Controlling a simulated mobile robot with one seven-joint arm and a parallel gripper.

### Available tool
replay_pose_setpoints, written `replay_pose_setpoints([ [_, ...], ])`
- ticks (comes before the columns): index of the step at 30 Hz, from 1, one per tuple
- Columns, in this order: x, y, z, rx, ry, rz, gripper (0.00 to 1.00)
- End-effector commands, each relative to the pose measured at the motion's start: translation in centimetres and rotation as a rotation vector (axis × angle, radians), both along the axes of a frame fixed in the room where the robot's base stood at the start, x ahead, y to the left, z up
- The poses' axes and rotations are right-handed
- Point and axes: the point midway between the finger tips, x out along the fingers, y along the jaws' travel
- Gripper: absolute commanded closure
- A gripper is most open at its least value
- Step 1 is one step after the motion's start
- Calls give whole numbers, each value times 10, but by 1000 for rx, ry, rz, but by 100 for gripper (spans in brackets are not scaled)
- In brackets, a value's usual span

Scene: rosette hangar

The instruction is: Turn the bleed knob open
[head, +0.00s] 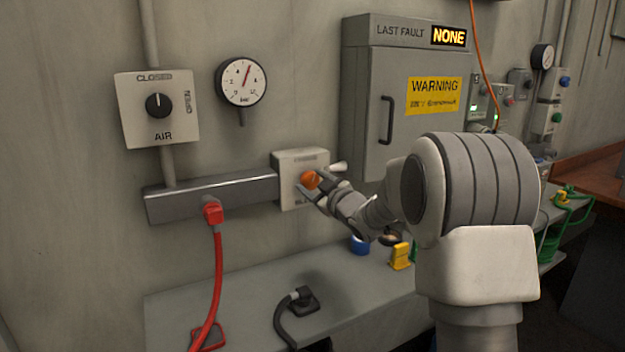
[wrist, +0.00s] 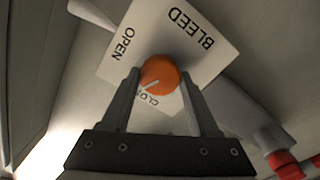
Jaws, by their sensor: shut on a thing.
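The bleed knob (head: 311,180) is round and orange, on a pale square plate (head: 290,160) on the wall. In the wrist view the knob (wrist: 160,76) sits between my two fingertips. My gripper (head: 313,187) is shut on it. In the wrist view the plate (wrist: 172,42) reads BLEED, OPEN and CLOSED, the last partly hidden by the knob and a finger. The knob's white mark points down-left, nearer the CLOSED lettering than OPEN.
A grey bar (head: 245,192) with a red plug (head: 212,212) and hose runs left of the plate. A grey cabinet (head: 365,110) stands close on the right. A bench (head: 255,290) below holds a black connector (head: 303,298). The AIR dial (head: 158,105) and a gauge (head: 242,81) are above.

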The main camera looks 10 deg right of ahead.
Motion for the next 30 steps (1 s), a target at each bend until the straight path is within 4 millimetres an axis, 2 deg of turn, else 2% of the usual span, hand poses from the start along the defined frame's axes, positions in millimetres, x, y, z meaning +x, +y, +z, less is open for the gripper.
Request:
replay_pose_setpoints([
  [30,1,-3,2,887,287,-1,94],
])
